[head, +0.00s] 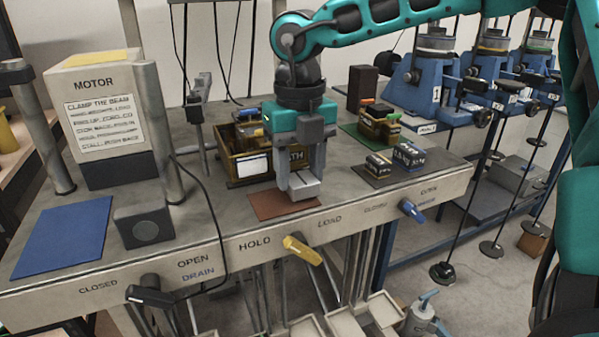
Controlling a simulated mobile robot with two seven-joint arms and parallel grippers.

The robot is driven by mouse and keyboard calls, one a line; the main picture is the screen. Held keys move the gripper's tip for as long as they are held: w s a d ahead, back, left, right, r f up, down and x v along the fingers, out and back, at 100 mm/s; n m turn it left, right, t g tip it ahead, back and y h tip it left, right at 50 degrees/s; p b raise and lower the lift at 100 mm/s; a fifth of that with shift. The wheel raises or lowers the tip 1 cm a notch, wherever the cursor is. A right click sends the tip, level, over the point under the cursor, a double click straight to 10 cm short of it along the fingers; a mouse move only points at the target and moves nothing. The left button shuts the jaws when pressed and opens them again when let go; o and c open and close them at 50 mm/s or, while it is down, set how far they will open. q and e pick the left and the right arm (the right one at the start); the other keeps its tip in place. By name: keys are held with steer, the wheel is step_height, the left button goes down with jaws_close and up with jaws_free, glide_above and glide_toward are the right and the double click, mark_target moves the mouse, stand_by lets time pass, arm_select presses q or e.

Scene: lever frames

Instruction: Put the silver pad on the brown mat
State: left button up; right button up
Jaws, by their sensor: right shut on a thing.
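The silver pad (305,192) is a small light-grey block between the fingers of my right gripper (304,182). The gripper points straight down and is shut on it. The brown mat (268,206) lies flat on the bench near its front edge. The pad is over the right part of the mat and hides some of it. I cannot tell whether the pad touches the mat or hangs just above it. My left gripper is not in view.
A yellow-brown crate (248,167) of blocks stands just behind the mat. Small dark blocks (378,162) sit to the right. A yellow lever (301,250) and a blue lever (411,211) stick out from the front edge. A blue mat (63,237) lies clear at left.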

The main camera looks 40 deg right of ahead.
mark_target(300, 177)
steer(key=shift+f, duration=0.1)
steer(key=shift+f, duration=0.25)
steer(key=o, duration=1.4)
steer(key=shift+c, duration=0.2)
steer(key=shift+r, duration=0.1)
steer(key=shift+r, duration=0.15)
step_height(300, 177, up, 12)
steer(key=p, duration=0.2)
